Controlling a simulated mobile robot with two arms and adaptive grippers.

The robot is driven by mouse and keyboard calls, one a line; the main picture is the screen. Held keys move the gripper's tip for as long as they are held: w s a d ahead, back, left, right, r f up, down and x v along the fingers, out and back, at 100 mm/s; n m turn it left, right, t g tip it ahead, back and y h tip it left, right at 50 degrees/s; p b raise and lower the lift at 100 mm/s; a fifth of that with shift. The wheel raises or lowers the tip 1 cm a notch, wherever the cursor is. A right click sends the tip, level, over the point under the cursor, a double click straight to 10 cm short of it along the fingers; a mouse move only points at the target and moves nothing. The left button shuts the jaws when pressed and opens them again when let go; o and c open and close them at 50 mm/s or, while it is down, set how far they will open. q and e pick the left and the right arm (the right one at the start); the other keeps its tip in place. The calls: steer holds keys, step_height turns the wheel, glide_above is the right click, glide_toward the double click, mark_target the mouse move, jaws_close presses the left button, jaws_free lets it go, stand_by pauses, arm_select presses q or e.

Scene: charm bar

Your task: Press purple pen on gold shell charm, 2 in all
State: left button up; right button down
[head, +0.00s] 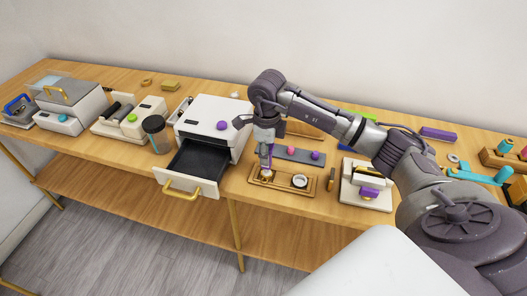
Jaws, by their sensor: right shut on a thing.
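My right gripper (265,148) points down above the left part of a small wooden tray (283,189) on the table. It is shut on a slim purple pen (270,158), held about upright. The pen's lower end is over or at a small pale and brown item in the tray; I cannot tell whether it touches, or whether that item is the gold shell charm. A round white and dark piece (300,181) sits in the right part of the tray. My left gripper is out of view.
An open black drawer (195,160) with a gold handle juts out from a white box left of the tray. A grey strip with pink and purple knobs (299,155) lies behind it. A white press-like device (366,190) stands to the right.

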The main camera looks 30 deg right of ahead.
steer(key=shift+s+f, duration=0.1)
steer(key=shift+r+p, duration=0.6)
steer(key=shift+r, duration=0.3)
steer(key=shift+r+p, duration=1.55)
steer(key=shift+r, duration=1.1)
